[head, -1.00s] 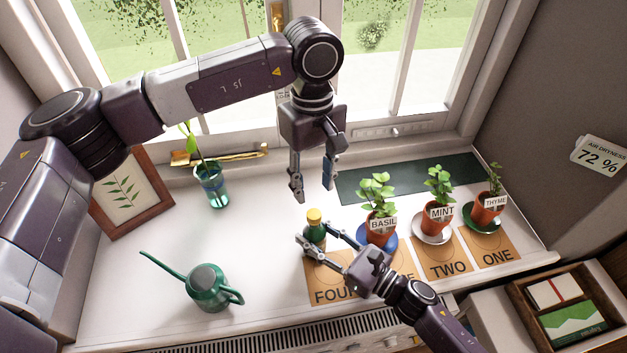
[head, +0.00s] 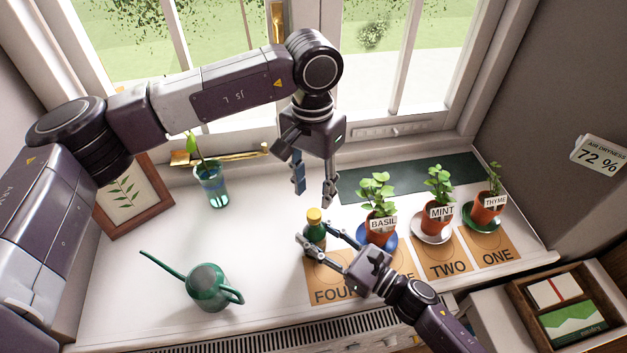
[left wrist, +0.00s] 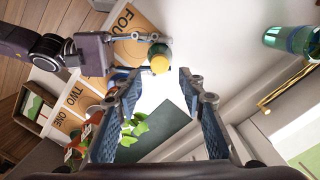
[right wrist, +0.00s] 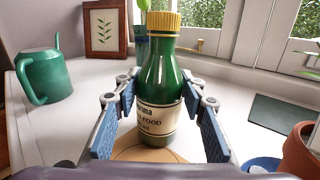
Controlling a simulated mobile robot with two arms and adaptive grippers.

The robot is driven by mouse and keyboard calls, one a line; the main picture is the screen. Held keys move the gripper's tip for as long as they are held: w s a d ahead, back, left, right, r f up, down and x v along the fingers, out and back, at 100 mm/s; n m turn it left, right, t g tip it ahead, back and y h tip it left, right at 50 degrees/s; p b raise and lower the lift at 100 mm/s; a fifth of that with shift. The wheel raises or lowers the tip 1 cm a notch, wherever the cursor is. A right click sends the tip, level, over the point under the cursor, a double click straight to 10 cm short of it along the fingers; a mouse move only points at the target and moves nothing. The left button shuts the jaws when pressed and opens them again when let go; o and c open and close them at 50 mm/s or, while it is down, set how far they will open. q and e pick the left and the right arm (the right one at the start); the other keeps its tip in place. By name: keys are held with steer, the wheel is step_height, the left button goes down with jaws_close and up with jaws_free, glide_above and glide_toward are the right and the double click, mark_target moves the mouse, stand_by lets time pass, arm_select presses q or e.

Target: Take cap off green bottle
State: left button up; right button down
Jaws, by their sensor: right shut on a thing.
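The green bottle (head: 314,233) stands upright on the sill by the mat lettered FOUR, with its yellow cap (head: 314,215) on. In the right wrist view the bottle (right wrist: 161,95) shows a cream label and the ridged cap (right wrist: 163,23). My right gripper (head: 317,241) is shut on the bottle's body, one finger on each side. My left gripper (head: 314,194) is open and empty above the bottle, its fingers pointing down. In the left wrist view the cap (left wrist: 159,64) lies just beyond the gap between the open fingers (left wrist: 157,76).
Potted basil (head: 380,222), mint (head: 438,212) and thyme (head: 488,207) stand to the right of the bottle. A green watering can (head: 207,287) is at the front left. A glass with a cutting (head: 211,187) and a picture frame (head: 132,198) stand behind it. The left sill is mostly clear.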

mark_target(314, 213)
arm_select(q)
steer(key=f, duration=0.6)
steer(key=shift+s+f, duration=0.2)
